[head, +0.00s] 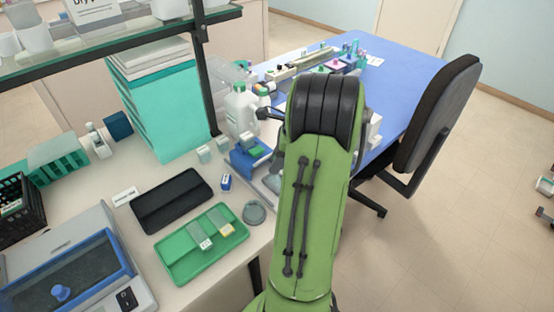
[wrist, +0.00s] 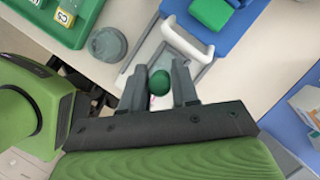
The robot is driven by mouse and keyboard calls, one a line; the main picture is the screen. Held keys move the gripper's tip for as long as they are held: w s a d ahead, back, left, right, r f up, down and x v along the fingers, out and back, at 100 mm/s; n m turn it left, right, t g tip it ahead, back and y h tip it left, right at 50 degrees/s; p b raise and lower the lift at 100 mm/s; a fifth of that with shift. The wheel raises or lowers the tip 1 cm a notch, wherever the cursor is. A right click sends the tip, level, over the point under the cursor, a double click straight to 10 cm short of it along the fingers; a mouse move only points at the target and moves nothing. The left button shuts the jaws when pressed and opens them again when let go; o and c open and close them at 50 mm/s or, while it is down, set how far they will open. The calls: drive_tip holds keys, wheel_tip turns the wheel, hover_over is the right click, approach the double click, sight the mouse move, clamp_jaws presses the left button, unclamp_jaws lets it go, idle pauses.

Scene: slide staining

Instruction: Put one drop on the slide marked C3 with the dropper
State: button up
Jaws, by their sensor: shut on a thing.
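In the wrist view my gripper (wrist: 160,77) is shut on the dropper, whose round green bulb (wrist: 160,83) shows between the two dark fingers. The rest of the dropper is hidden. In the head view my arm hides the gripper. The slide with a yellow end marked C3 (wrist: 64,17) lies in the green tray (wrist: 83,33), at the wrist view's upper left, away from the gripper. In the head view this yellow-ended slide (head: 220,225) lies in the green tray (head: 178,269) beside another slide (head: 200,236) with a white end.
A round grey dish (head: 254,213) sits right of the green tray. A dark flat tray (head: 172,201) lies behind it. A blue holder with a green block (head: 255,152) and white bottles (head: 240,108) stand further back. A shelf post (head: 208,85) rises there. A chair (head: 435,110) stands right.

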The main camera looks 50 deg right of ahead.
drive_tip(key=shift+r+p, duration=3.6)
drive_tip(key=shift+p, duration=1.05)
drive_tip(key=shift+f, duration=0.1)
